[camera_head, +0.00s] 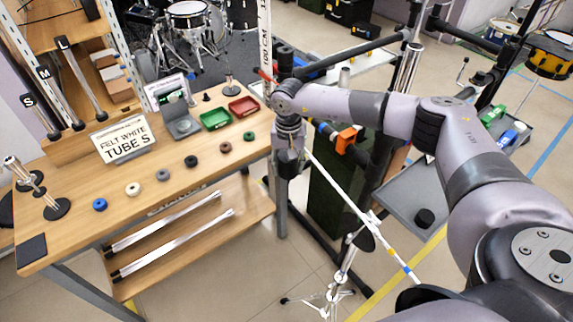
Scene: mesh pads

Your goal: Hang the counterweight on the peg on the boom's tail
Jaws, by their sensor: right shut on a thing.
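My right gripper (289,150) points down beyond the right edge of the wooden table, its arm reaching in from the right. It is shut on a dark thing (290,164), which appears to be the counterweight; the fingers and its dark colour hide its shape. A slim white boom (340,186) slopes from just right of the gripper down towards me, with coloured bands near its lower end. It is carried by a silver tripod stand (341,268). I cannot make out the peg, or whether the held thing touches the boom. My left gripper is out of view.
The wooden table (75,225) at left holds several coloured rings, a sign (122,138), a green tray (215,118) and a red tray (243,106). A grey tray (395,205) with a black cylinder (424,218) stands right of the boom. Dark rack bars (345,56) are behind my arm.

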